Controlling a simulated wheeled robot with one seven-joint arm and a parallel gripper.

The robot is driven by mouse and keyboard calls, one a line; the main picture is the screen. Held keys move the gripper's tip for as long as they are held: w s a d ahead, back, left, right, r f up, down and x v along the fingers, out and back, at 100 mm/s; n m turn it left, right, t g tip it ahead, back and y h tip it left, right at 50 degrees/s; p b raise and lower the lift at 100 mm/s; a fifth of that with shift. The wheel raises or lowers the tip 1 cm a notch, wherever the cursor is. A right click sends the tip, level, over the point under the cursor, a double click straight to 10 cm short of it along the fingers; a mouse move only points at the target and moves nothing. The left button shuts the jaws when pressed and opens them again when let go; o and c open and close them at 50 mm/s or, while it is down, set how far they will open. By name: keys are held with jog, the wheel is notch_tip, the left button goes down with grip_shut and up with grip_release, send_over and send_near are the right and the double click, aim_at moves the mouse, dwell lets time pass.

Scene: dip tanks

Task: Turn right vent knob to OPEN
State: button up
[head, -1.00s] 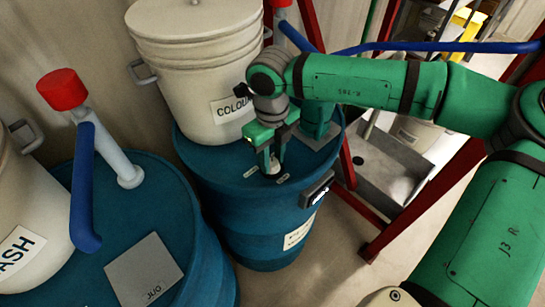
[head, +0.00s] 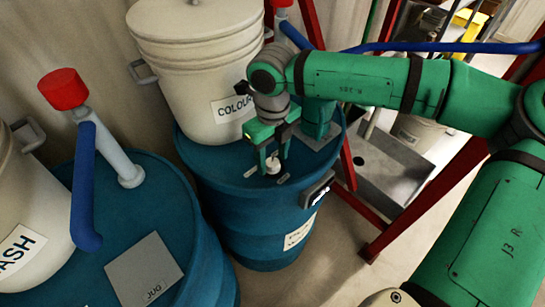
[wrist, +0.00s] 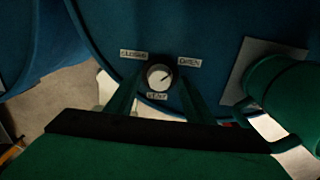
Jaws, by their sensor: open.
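The right vent knob (head: 272,165) is a small pale knob on top of the right blue drum (head: 228,168). In the wrist view the knob (wrist: 160,77) is round and white with a dark pointer mark that appears to slant up and right, toward the OPEN label (wrist: 190,62). The CLOSED label (wrist: 133,54) is at its upper left and the VENT label (wrist: 157,96) is below it. My gripper (head: 270,168) is open over the drum top. In the wrist view its two fingers stand apart on either side of the knob, with visible gaps.
A white bucket (head: 205,75) labelled COLOUR stands behind the knob on the same drum. A left blue drum (head: 185,225) carries a red-capped pipe (head: 112,155) and a grey JUG plate (head: 145,268). A red frame (head: 425,200) and a grey sink (head: 385,172) stand to the right.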

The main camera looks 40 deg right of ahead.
aim_at(272, 161)
notch_tip(272, 161, up, 10)
jog(key=shift+r, duration=0.15)
dwell(0.3)
jog(key=shift+w, duration=0.1)
dwell(0.4)
